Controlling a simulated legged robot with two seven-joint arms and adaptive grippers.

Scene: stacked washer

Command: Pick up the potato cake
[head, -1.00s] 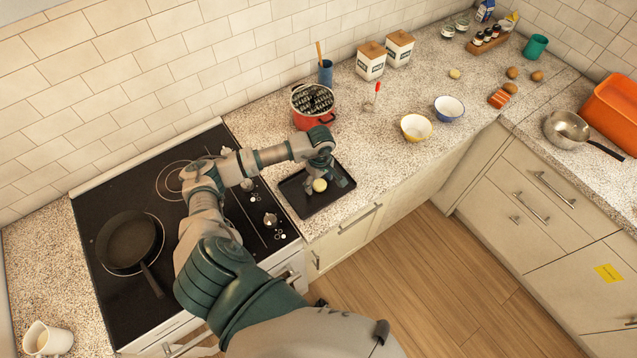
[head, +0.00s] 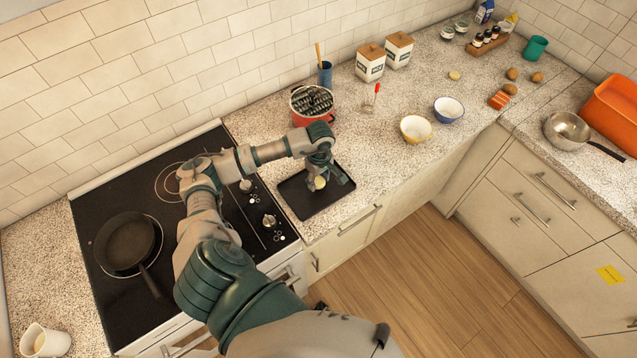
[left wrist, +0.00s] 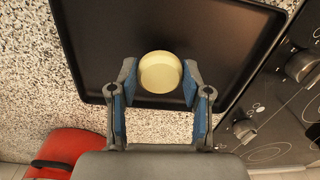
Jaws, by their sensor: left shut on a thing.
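The potato cake (head: 319,183) is a small pale yellow round piece at the black tray (head: 300,204) on the counter. It also shows in the left wrist view (left wrist: 160,72), between the blue-padded fingers. My left gripper (head: 321,180) reaches down over the tray and is shut on the potato cake. In the left wrist view the fingers of my left gripper (left wrist: 160,85) touch its two sides. The tray (left wrist: 215,40) lies behind it there, with no other thing showing on it. I cannot tell for sure whether the cake is clear of the tray. My right gripper is not in view.
The stove (head: 180,180) with a dark frying pan (head: 128,243) is left of the tray. A red pot (head: 312,103) stands behind my left gripper. A yellow bowl (head: 416,129) and a blue-rimmed bowl (head: 449,109) stand to the right. Counter between tray and bowls is clear.

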